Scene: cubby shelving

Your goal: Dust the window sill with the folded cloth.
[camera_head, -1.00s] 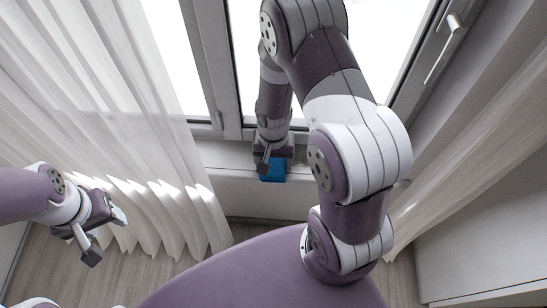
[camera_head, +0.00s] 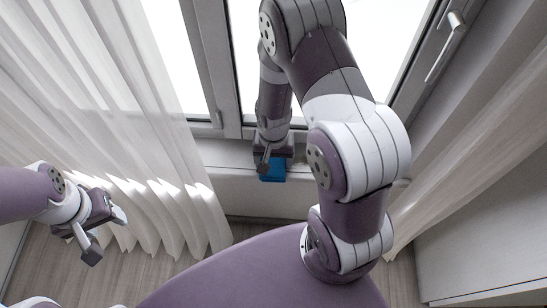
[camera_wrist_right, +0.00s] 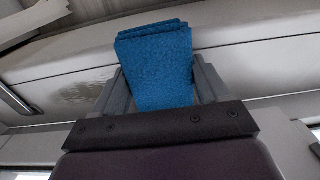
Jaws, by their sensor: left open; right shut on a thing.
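The blue folded cloth (camera_head: 272,174) is held in my right gripper (camera_head: 268,160), at the white window sill (camera_head: 225,156) below the window. In the right wrist view the cloth (camera_wrist_right: 158,62) sits between both fingers, its folded end sticking out past them towards the sill (camera_wrist_right: 240,65). I cannot tell whether the cloth touches the sill. A dull brownish smudge (camera_wrist_right: 82,92) marks the sill left of the cloth in that view. My left gripper (camera_head: 107,232) is open and empty at the left, above the floor and in front of the curtain.
A sheer white curtain (camera_head: 130,130) hangs left of the sill, and another (camera_head: 440,180) hangs at the right. The window handle (camera_head: 443,50) is at the upper right. A white cabinet (camera_head: 490,230) stands at the lower right. Bare floor (camera_head: 70,278) shows at the lower left.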

